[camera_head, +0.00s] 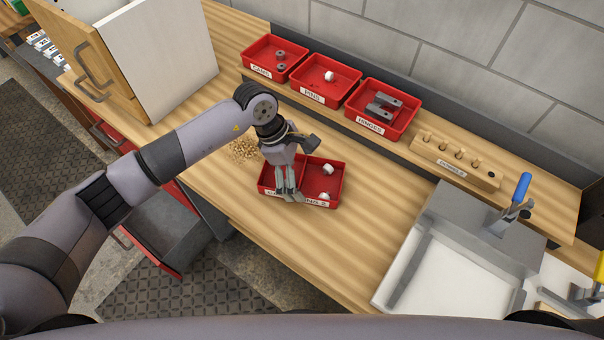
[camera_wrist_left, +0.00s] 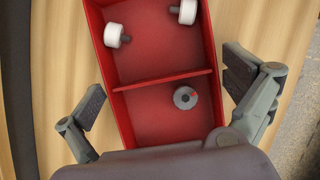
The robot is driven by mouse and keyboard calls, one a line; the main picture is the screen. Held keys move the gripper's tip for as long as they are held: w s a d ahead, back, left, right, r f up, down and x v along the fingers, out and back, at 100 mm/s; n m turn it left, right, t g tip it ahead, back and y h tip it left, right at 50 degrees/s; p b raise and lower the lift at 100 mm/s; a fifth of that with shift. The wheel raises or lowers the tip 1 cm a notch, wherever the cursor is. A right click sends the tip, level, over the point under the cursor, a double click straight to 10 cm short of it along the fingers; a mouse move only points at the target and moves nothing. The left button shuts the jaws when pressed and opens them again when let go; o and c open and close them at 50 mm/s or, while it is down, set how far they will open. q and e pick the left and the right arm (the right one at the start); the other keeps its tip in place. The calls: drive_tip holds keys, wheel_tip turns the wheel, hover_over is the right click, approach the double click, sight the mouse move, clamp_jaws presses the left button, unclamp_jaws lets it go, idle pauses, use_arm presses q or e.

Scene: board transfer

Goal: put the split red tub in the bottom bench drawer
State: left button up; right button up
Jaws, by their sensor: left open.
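The split red tub (camera_head: 315,182) stands on the wooden bench top, with a divider across it. In the left wrist view the tub (camera_wrist_left: 160,52) has two white-headed parts in the larger compartment and one grey round part in the smaller one. My left gripper (camera_head: 289,197) is over the tub's left part and hides some of it and its label. In the left wrist view its fingers (camera_wrist_left: 166,75) are open on either side of the tub, apart from its walls. An open bench drawer (camera_head: 178,222) with a red front and grey inside, apparently a low one, sits at lower left.
Red bins for cams (camera_head: 268,68), pins (camera_head: 318,94) and hinges (camera_head: 367,121) line the back. A dowel block (camera_head: 455,170) and a grey-white fixture with a blue-handled clamp (camera_head: 517,193) stand right. Wood shavings (camera_head: 242,150) lie behind my gripper. A cabinet (camera_head: 165,60) stands at left.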

use_arm(q)
drive_tip(key=shift+d+f, duration=0.1)
drive_tip(key=shift+f, duration=0.15)
drive_tip(key=shift+c, duration=0.5)
drive_tip(key=c, duration=0.8)
drive_tip(key=shift+r, duration=0.1)
drive_tip(key=shift+c, duration=0.8)
drive_tip(key=shift+r, duration=0.1)
